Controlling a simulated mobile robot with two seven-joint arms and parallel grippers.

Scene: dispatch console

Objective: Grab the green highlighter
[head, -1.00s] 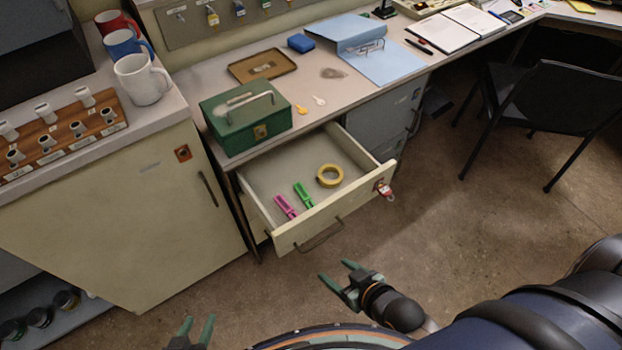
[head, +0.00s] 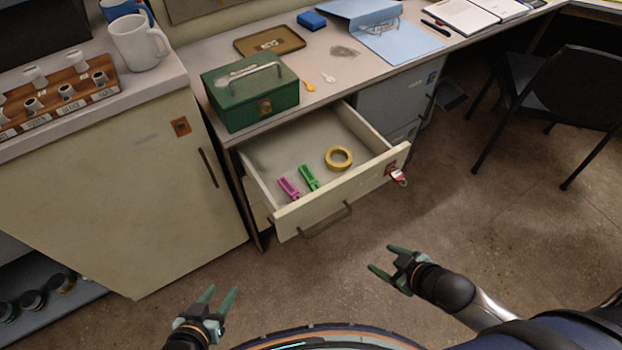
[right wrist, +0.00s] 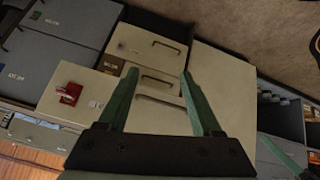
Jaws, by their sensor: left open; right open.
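The green highlighter (head: 309,177) lies in the open drawer (head: 262,153), near its front wall, between a pink highlighter (head: 289,188) and a roll of yellow tape (head: 338,158). My right gripper (head: 380,259) is open and empty, in front of the drawer and to its right. My left gripper (head: 222,296) is open and empty at the bottom of the head view, below the drawer front. In the right wrist view the open fingers of my right gripper (right wrist: 162,85) point at the drawer fronts, and the highlighter does not show.
A red padlock-like item (head: 397,176) hangs at the drawer front's right end. A green cash box (head: 249,95) stands on the desk above the drawer. A cream cabinet (head: 130,200) stands left, a black chair (head: 545,115) right. The floor before the drawer is clear.

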